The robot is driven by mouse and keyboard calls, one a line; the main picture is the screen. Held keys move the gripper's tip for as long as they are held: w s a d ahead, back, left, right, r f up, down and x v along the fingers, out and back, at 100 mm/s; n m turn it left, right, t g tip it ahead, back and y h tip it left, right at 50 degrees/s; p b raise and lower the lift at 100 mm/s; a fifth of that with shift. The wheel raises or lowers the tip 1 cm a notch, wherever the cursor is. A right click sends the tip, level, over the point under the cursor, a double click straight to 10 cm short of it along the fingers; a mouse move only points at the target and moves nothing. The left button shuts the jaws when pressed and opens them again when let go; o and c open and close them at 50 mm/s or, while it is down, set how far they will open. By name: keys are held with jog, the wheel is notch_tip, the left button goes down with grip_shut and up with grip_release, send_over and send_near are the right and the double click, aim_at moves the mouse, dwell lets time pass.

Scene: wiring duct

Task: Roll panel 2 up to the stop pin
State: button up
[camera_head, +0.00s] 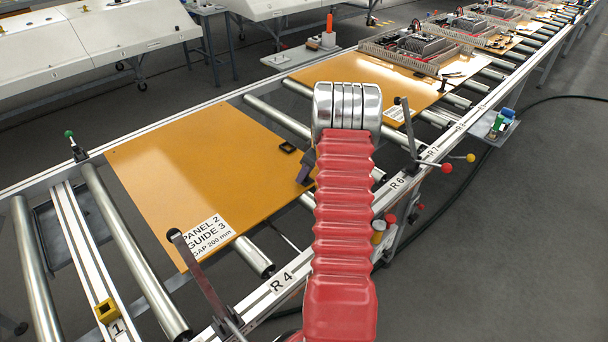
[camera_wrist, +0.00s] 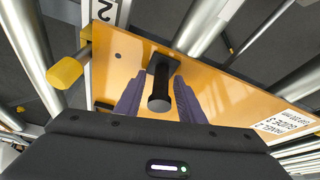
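Panel 2 (camera_head: 195,170) is a flat orange board lying on the rollers, with a white label reading PANEL 2, GUIDE 3, GAP 200 mm. My gripper (camera_head: 306,166) is at its right edge, partly hidden behind my red arm. In the wrist view my gripper (camera_wrist: 160,90) has its two purple fingers on either side of a black upright grip (camera_wrist: 159,102) at the panel (camera_wrist: 225,92). The fingers look open, with a narrow gap beside the grip. A yellow-ended pin (camera_wrist: 65,72) lies near the panel's edge; I cannot tell whether it is the stop pin.
A dark lever (camera_head: 195,262) stands by the panel's near corner, a green-knobbed lever (camera_head: 75,144) by its far left corner. A yellow block (camera_head: 107,310) sits on the cross rail marked 1. Another orange panel (camera_head: 352,80) lies further along the conveyor. Bare rollers show at left.

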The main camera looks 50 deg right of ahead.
jog(key=shift+s, duration=0.1)
jog(key=shift+s+r, duration=0.15)
jog(key=shift+r, duration=0.2)
jog(key=a+v, duration=0.1)
jog(key=v, duration=1.1)
jog(key=shift+d+r, duration=0.45)
jog(key=shift+d, duration=0.05)
jog(key=shift+s, duration=0.15)
